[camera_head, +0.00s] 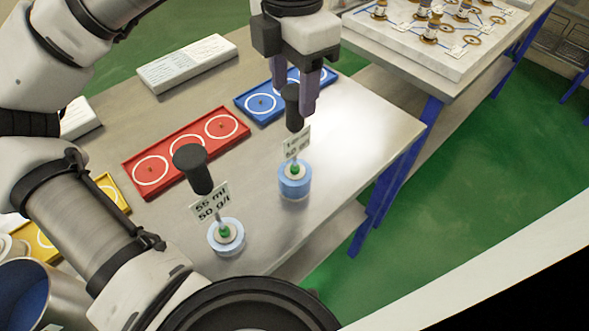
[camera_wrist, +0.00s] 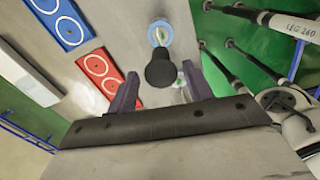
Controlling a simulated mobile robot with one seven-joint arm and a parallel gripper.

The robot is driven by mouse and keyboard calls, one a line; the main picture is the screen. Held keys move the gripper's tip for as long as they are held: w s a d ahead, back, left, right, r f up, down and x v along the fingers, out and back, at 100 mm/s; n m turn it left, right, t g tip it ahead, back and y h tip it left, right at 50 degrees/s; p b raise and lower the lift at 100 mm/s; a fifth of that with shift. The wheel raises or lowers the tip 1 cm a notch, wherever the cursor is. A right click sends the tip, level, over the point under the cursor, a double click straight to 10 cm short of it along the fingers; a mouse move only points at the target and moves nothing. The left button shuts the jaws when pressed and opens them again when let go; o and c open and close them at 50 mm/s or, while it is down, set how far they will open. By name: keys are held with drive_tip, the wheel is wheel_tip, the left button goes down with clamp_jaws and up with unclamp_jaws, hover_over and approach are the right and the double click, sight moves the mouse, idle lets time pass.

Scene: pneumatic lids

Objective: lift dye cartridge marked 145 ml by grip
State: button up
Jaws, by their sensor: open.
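One dye cartridge (camera_head: 295,183) has a pale blue round base, a green part, a white tag and a black knob (camera_head: 291,94) on top. Its tag (camera_head: 296,143) is turned and small; I read a leading 1 but not the full volume. A second cartridge (camera_head: 226,238) stands nearer, its tag reading 55 ml, 50 g/l. My gripper (camera_head: 295,104) is open over the farther cartridge, its fingers to either side of the knob in the head view. In the wrist view a black knob (camera_wrist: 161,71) shows between and slightly beyond my fingertips (camera_wrist: 160,88); contact is not visible.
Both cartridges stand on a metal table (camera_head: 340,115). A red tray (camera_head: 187,150) and a blue tray (camera_head: 262,103) with white rings lie behind them. A white block (camera_head: 187,63) is farther back. Another table (camera_head: 430,45) with small apparatus stands at the upper right.

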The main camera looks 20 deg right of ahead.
sight(295, 118)
drive_tip(key=shift+s+d+f+p, duration=0.1)
drive_tip(key=shift+f+p, duration=0.25)
drive_tip(key=shift+f, duration=1.25)
drive_tip(key=shift+d+f+p, duration=0.1)
drive_tip(key=shift+f+p, duration=0.25)
drive_tip(key=shift+f, duration=1.2)
drive_tip(key=shift+c, duration=0.2)
drive_tip(key=c, duration=1.1)
